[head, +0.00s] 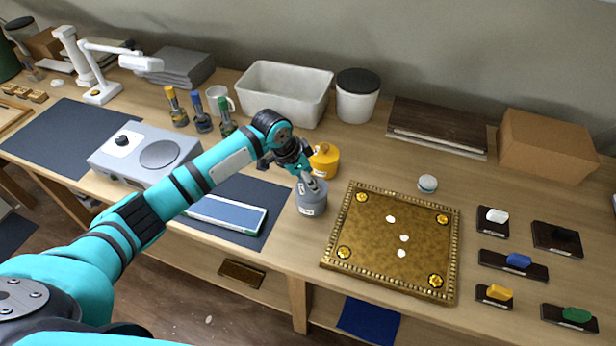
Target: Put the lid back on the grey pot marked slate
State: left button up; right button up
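The grey pot (311,208) stands on the console just left of the gilt board, with a small white label on its front that is too small to read. My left gripper (309,184) is directly above the pot, its dark fingers pointing down at the pot's top. The fingers are at or touching the grey top; I cannot tell whether a lid is between them or sits on the pot. The finger gap is too small to judge. My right gripper is not in view.
A yellow lidded pot (325,161) stands close behind the grey pot. The gilt board (375,232) with white pieces lies to the right. A blue-topped tray (228,214) lies left of the pot.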

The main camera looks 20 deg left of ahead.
pick_arm(q)
jog(key=shift+p, duration=0.4)
dwell(0.7)
jog(key=shift+f, duration=0.15)
jog(key=shift+p, duration=0.6)
dwell(0.4)
dwell(0.3)
jog(key=o, duration=1.6)
jog(key=shift+c, duration=0.2)
